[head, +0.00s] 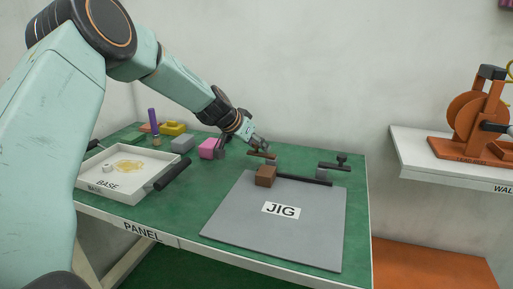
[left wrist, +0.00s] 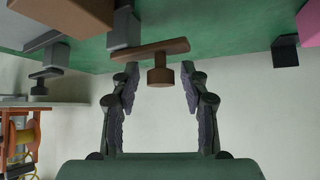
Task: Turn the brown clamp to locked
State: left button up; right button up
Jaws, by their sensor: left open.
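The brown clamp (head: 263,155) stands at the back edge of the green table, behind the jig board (head: 225,225). It has a flat bar and a knob. In the left wrist view the brown clamp (left wrist: 160,75) lies just ahead of the fingertips, its knob centred between them, with a clear gap on each side. My left gripper (head: 256,143) is open and close to the clamp from behind and above; it also shows in the left wrist view (left wrist: 160,85). Its fingers partly cover the clamp in the head view. My right gripper is not in view.
A brown block (head: 265,176) and a dark bar (head: 305,180) are on the jig board. A dark clamp (head: 335,165) stands to the right. A pink block (head: 207,149), a grey block (head: 182,144) and a white tray (head: 152,193) are left. An orange machine (head: 475,115) sits on a wall shelf.

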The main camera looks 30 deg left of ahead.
pick_arm(q)
jog(key=shift+r, duration=0.1)
jog(key=shift+w+a+f, duration=0.1)
jog(key=shift+w+f, duration=0.05)
jog(key=shift+f, duration=0.05)
jog(key=shift+c, duration=1.1)
jog(key=shift+r, duration=0.15)
jog(key=c, duration=0.4)
grip_shut()
